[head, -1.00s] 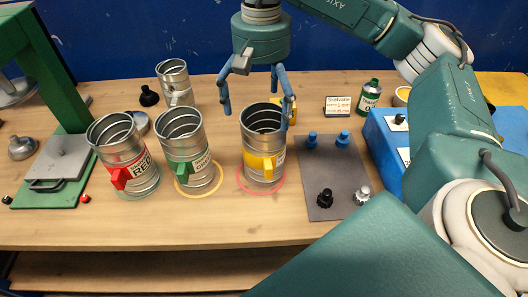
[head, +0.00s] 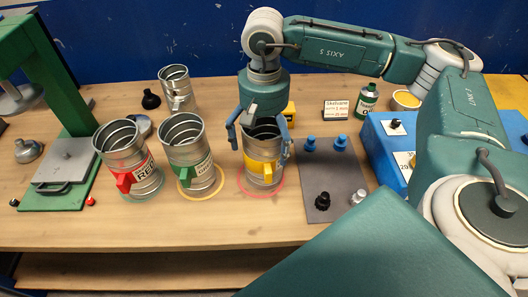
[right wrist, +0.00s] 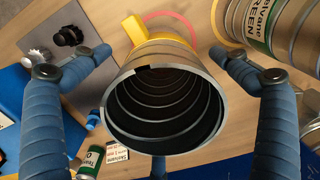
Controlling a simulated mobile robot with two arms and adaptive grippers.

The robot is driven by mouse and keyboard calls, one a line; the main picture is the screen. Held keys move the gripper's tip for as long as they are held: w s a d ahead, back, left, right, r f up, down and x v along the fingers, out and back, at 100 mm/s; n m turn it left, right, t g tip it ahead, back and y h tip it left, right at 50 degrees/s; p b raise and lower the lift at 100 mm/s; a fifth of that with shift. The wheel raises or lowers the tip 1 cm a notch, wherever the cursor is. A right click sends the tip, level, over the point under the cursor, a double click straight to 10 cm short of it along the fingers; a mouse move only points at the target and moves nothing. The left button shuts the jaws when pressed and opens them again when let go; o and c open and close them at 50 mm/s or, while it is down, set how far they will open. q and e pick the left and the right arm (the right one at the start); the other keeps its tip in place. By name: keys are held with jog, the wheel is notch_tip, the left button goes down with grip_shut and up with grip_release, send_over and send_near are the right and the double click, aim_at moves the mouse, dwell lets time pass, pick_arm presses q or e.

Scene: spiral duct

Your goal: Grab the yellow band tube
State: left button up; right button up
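The yellow band tube (head: 262,152) is a ribbed metal cylinder with a yellow band and tab. It stands upright on the pink-red ring (head: 245,187) on the table. My right gripper (head: 259,146) is above it with fingers reaching down on both sides of its upper part. In the right wrist view, the tube's open mouth (right wrist: 163,100) faces the camera between the blue fingers of the gripper (right wrist: 159,55). The fingers are spread, with gaps to the tube's wall on both sides. My left gripper is not in view.
The green-label tube (head: 188,152) stands close to the left, with the red-label tube (head: 128,160) beyond it. A plain tube (head: 177,90) stands behind them. A grey mat (head: 325,185) with small fittings lies to the right, near a blue box (head: 385,135).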

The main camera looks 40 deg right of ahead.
jog(key=c, duration=1.7)
jog(key=shift+o, duration=0.2)
